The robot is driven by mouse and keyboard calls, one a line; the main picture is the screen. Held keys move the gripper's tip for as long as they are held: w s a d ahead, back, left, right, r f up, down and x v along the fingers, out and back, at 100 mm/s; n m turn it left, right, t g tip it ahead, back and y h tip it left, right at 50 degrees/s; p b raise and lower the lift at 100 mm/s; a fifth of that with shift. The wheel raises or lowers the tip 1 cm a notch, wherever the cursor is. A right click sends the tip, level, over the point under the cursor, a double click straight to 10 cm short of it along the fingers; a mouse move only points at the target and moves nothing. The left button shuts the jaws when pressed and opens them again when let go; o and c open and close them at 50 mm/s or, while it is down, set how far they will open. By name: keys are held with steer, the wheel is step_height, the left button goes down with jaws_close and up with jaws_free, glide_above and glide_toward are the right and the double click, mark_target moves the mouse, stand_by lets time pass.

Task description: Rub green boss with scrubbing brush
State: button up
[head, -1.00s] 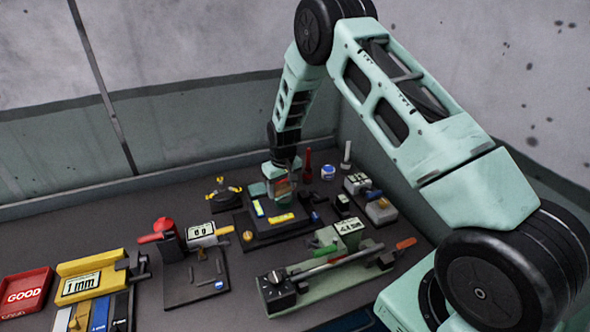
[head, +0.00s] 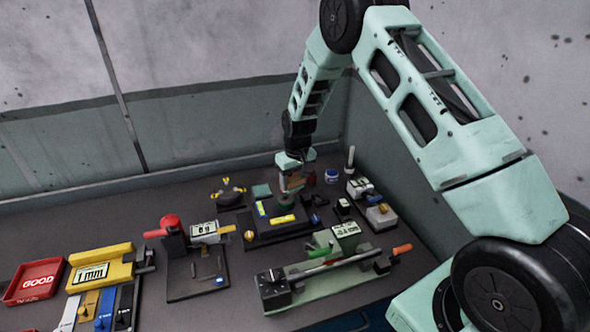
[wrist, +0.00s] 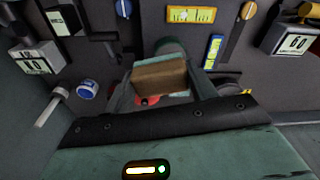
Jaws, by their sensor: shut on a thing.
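My gripper (head: 291,181) is over the back of the black fixture (head: 262,238) in the head view, pointing down. In the wrist view my gripper (wrist: 161,86) is shut on a brown block, which looks like the scrubbing brush (wrist: 160,77). A dark green round piece, apparently the green boss (wrist: 171,46), shows just beyond the brush in the wrist view. In the head view the green boss (head: 283,197) is small, just below the gripper. The bristles are hidden, and I cannot tell whether the brush touches the boss.
Yellow (head: 283,219) and blue displays lie on the fixture. A red bottle (head: 311,178), a blue-white jar (head: 331,176) and a white post (head: 350,158) stand behind to the right. A long bar gauge (head: 330,272) lies in front. A red tray (head: 35,281) is far left.

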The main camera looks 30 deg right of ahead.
steer(key=shift+r+p, duration=0.5)
steer(key=shift+r, duration=0.85)
steer(key=shift+f, duration=0.1)
steer(key=b, duration=0.2)
steer(key=shift+f+b, duration=0.3)
steer(key=shift+b, duration=0.05)
steer(key=shift+r+b, duration=0.1)
steer(key=shift+b, duration=0.95)
